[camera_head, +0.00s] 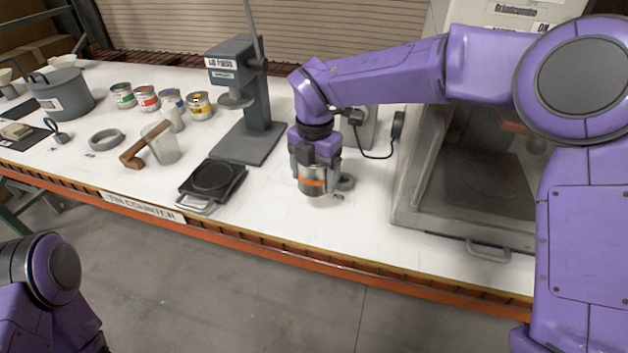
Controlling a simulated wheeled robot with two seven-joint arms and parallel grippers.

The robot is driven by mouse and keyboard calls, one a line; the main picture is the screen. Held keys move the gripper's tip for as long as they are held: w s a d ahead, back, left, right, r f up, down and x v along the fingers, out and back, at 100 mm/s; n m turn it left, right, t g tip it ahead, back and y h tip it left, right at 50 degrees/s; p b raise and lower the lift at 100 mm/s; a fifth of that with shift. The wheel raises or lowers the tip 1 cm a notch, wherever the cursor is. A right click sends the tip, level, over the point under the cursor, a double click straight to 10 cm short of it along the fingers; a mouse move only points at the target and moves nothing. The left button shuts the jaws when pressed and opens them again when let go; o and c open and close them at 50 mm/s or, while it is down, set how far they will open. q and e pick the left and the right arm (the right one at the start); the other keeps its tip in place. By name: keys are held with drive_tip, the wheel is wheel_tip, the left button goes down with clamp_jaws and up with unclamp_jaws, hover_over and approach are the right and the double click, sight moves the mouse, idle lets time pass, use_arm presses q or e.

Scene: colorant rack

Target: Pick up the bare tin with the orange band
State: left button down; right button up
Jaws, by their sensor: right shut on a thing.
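The bare tin with the orange band (312,183) is a silver metal can on the white counter, right of the grey press. My right gripper (314,158) points down over it and is shut on its upper part. The gripper covers the tin's top. The tin looks upright, and its base is at or very near the counter; I cannot tell if there is a gap. My left gripper is out of view; only part of my left arm shows at the lower left.
A grey press (246,105) and a black scale (212,181) stand left of the tin. A glass-fronted cabinet (410,200) stands to the right. Several tins with coloured bands, including a yellow one (200,106), a beaker (163,143) and a pot (64,92) are farther left.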

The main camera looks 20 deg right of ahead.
drive_tip(key=s+a+r+b, duration=0.2)
drive_tip(key=s+r+b, duration=0.1)
drive_tip(key=s, duration=0.5)
drive_tip(key=shift+s+a+r, duration=0.15)
drive_tip(key=shift+s+r, duration=0.2)
drive_tip(key=shift+r, duration=0.1)
